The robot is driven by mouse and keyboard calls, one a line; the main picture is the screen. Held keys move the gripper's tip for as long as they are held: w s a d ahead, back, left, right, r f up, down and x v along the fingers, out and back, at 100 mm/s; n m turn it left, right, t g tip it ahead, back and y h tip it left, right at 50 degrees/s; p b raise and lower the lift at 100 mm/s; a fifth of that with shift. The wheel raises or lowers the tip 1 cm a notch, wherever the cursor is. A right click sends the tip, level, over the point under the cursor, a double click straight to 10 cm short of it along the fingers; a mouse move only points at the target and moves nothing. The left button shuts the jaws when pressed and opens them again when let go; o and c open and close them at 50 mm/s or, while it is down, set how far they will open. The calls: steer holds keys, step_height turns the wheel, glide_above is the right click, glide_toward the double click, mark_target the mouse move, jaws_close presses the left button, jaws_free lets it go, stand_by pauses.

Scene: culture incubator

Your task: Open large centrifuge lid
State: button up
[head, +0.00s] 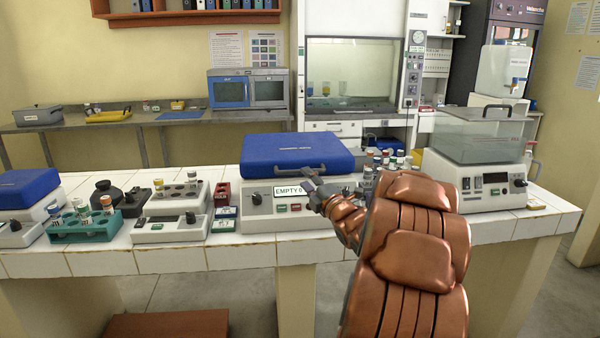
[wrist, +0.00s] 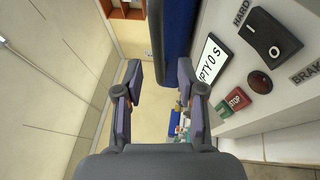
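The large centrifuge (head: 260,222) stands on the white tiled bench, with its blue lid (head: 290,152) down. A dark handle (head: 284,170) runs along the lid's front edge. My gripper (head: 310,187) is in front of the centrifuge, near the right end of this handle. In the wrist view my gripper (wrist: 160,98) is open, with nothing visible between its fingers. The front panel (wrist: 225,25) lies to the right. I cannot tell whether a finger touches the lid or handle.
Left of the centrifuge are a teal tube rack (head: 88,230), small devices and a smaller blue-lidded machine (head: 28,190). Several capped tubes stand close to its right. A clear-topped water bath (head: 485,140) stands further right. The floor in front of the bench is mostly clear.

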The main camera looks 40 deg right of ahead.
mark_target(300, 172)
steer(key=shift+x, duration=2.4)
steer(key=shift+r, duration=0.1)
jaws_close()
